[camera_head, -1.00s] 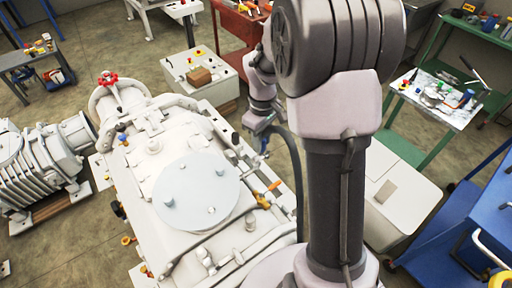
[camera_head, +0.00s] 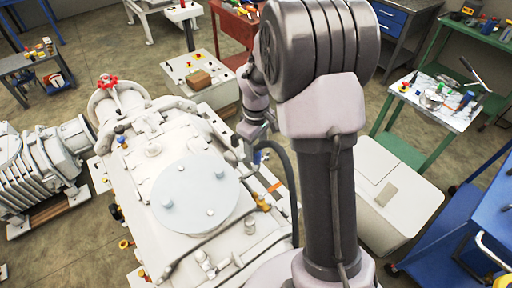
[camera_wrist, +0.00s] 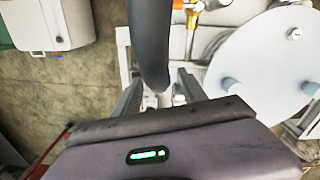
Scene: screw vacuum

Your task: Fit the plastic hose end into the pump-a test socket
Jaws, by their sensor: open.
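A dark, thick hose (camera_head: 290,165) curves along the right side of the large white pump (camera_head: 150,185). In the wrist view the hose (camera_wrist: 150,45) runs from the top edge down to the space between my gripper's fingers (camera_wrist: 160,92). Small pale parts show between and behind the fingers; I cannot tell whether one is the hose end. My gripper (camera_head: 256,150) is open, beside the pump's right edge near the hose's upper bend. I cannot tell whether the fingers touch the hose. I cannot make out the test socket.
The round, pale plate (camera_head: 195,190) on the pump lies left of my gripper. An orange-handled valve (camera_head: 262,201) stands at the pump's right edge. A white cabinet (camera_head: 405,200) is to the right, and a white box with a brown block (camera_head: 200,77) stands behind.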

